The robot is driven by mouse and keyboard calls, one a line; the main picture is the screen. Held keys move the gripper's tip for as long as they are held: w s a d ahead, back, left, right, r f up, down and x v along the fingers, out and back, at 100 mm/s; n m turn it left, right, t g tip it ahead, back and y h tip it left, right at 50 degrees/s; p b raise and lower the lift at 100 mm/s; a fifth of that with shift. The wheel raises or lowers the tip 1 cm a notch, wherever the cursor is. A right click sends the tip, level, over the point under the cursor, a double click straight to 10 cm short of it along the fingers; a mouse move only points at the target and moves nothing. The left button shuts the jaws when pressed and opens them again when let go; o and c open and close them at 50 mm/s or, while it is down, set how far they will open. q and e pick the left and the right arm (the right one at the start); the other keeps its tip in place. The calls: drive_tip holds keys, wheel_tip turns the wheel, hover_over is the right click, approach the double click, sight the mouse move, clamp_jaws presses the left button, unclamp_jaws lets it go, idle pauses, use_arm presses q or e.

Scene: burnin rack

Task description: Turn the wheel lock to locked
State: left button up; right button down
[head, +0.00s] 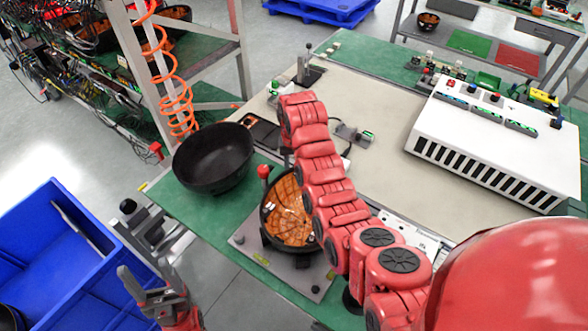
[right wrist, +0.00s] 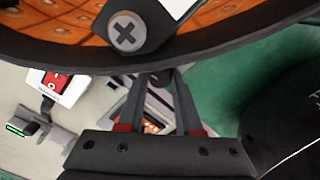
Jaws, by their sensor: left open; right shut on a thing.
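I cannot pick out for certain which part is the wheel lock. A lever with a red knob (head: 263,171) stands upright on a grey plate (head: 246,238), beside a round black bowl with orange panels (head: 287,211). My left gripper (head: 152,288) is open and empty, low at the left, off the table. My right arm reaches over the bench and hides its gripper in the head view. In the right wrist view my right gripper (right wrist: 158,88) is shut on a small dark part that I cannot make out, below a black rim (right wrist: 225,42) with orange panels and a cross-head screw.
An empty black bowl (head: 213,158) sits at the bench's left edge. A blue bin (head: 60,255) stands at the lower left. A coiled orange hose (head: 178,90) hangs by the rack post. A white vented unit (head: 490,145) is at the right. The bench middle (head: 375,100) is mostly clear.

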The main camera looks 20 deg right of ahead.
drive_tip(key=shift+m, duration=0.9)
drive_tip(key=c, duration=0.6)
unclamp_jaws()
wheel_tip(320, 180, up, 17)
drive_tip(key=p, duration=0.9)
drive_tip(key=shift+r+p, duration=0.2)
drive_tip(key=shift+p, duration=0.15)
